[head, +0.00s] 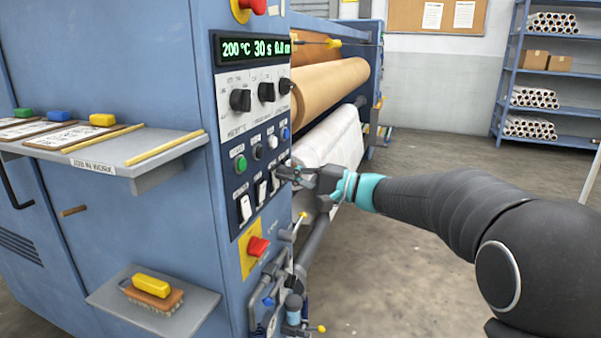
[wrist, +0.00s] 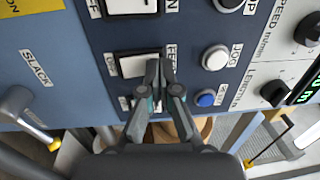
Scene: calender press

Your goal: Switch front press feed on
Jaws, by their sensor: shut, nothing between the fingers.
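The press's control panel carries a row of white rocker switches, one at the left (head: 245,208), one in the middle (head: 262,191). Which one is the front press feed is not legible. My gripper (head: 283,172) is shut and empty at the right end of this row, hiding part of it. In the wrist view its closed tips (wrist: 160,64) overlap the edge of a white rocker (wrist: 134,66); whether they touch it I cannot tell. Another rocker (wrist: 130,5) shows at the top edge. My fingers partly cover the panel below the tips.
Above the rockers are a green button (head: 240,163), a white JOG button (wrist: 214,57) and a blue button (wrist: 205,98). Black knobs (head: 240,100) sit higher. A red switch (head: 258,246) and pipework lie below. A shelf (head: 140,153) juts out left. Open floor lies to the right.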

